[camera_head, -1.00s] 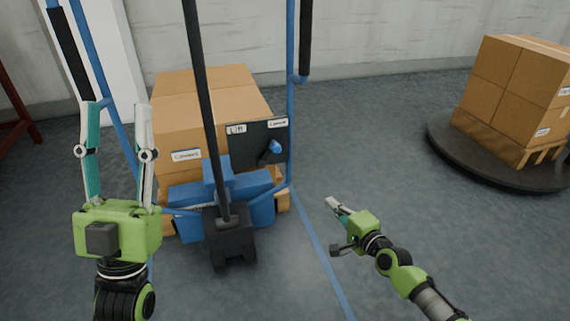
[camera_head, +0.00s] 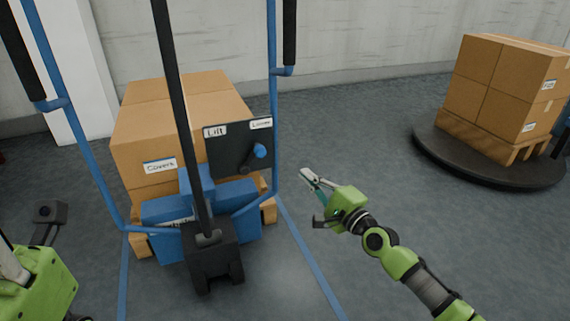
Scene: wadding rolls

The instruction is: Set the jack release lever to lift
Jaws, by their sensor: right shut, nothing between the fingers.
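The jack release lever (camera_head: 258,152) has a blue knob and sits on a black plate (camera_head: 225,150) on the pallet jack. The plate has a "Lift" label (camera_head: 215,130) at upper left and a "Lower" label (camera_head: 261,124) at upper right. The lever points up and right, towards "Lower". My right gripper (camera_head: 306,175) is shut and empty, to the right of the plate and slightly lower, apart from the lever. My left gripper's green body (camera_head: 40,290) is cut off at the lower left corner. Its fingertips are out of view.
The jack's blue frame (camera_head: 274,100) and black tow bar (camera_head: 180,110) rise around the plate. Stacked cartons (camera_head: 150,135) stand behind it. More cartons (camera_head: 495,85) stand on a round dark platform (camera_head: 450,160) at right. Floor between is clear.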

